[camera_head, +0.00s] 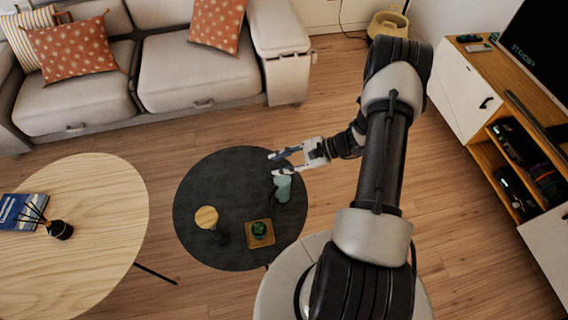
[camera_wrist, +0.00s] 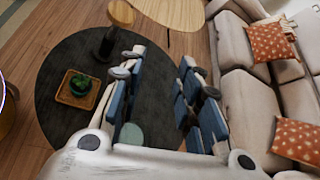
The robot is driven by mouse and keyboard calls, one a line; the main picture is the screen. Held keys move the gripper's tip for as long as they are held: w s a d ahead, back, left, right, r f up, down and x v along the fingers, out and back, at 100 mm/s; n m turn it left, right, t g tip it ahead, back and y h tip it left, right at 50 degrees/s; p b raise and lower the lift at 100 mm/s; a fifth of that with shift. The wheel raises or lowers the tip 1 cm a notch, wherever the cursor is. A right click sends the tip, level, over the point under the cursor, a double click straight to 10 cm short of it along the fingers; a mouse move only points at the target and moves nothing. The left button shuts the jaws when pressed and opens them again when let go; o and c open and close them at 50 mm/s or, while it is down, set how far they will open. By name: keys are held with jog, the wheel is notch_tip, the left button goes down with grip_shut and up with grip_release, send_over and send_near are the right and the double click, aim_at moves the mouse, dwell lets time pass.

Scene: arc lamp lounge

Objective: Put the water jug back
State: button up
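A pale teal vessel (camera_head: 283,189), the only thing in view that looks like the water jug, stands on the dark round table (camera_head: 195,185), near its right edge. My gripper (camera_head: 274,163) is open and empty, with its fingers pointing left just above and behind the vessel in the head view. In the wrist view, the vessel's teal round part (camera_wrist: 131,134) shows low, beside the left finger and partly hidden by my gripper (camera_wrist: 162,62). I cannot make out a handle or spout.
The dark table also bears a small plant on a square wooden tray (camera_head: 271,240) and a dark stand with a round wooden top (camera_head: 207,217). A larger light wood table (camera_head: 90,215) is at left, a sofa (camera_head: 195,75) behind, and a media cabinet (camera_head: 480,125) at right.

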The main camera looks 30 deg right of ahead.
jog(key=s+a+r+n+g+h, duration=0.1)
jog(key=s+a+r+n+g, duration=0.2)
jog(key=r, duration=0.5)
jog(key=s+a+r+n+g+h, duration=0.1)
jog(key=a+r+n+h, duration=0.2)
jog(key=r, duration=0.5)
jog(key=s+a+r+n+g, duration=0.1)
jog(key=s+a+r+n, duration=0.1)
jog(key=a+r+n, duration=0.4)
jog(key=s+d+r+n+t+h, duration=0.1)
jog(key=s+r+n+t+h, duration=0.3)
jog(key=s+r, duration=0.8)
jog(key=s+n+h, duration=0.2)
jog(key=h, duration=0.1)
jog(key=shift+d+r+n, duration=0.35)
jog(key=shift+r+n, duration=0.05)
